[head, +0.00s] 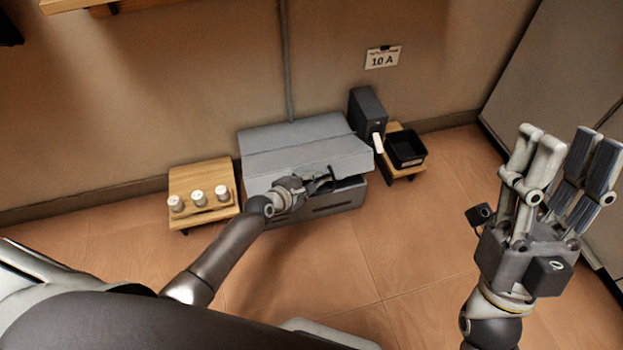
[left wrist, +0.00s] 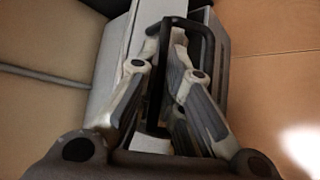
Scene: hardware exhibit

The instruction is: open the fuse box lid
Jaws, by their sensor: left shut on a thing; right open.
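The grey fuse box (head: 320,208) stands on the floor against the wall, in the middle of the head view. Its light grey lid (head: 295,153) slants over the top, and a dark gap shows under its front edge at the right, so it looks slightly raised. My left gripper (head: 318,183) is at the front of the lid, shut on the black lid handle. In the left wrist view, the black handle (left wrist: 187,22) stands between the fingers of the left gripper (left wrist: 163,65). My right gripper (head: 570,140) is open and empty at the right, away from the box.
A low wooden stand (head: 202,175) with three white cylinders is left of the box. Right of it are a dark upright box (head: 367,111) and a black tray (head: 406,148) on a small wooden stand. The floor in front is clear.

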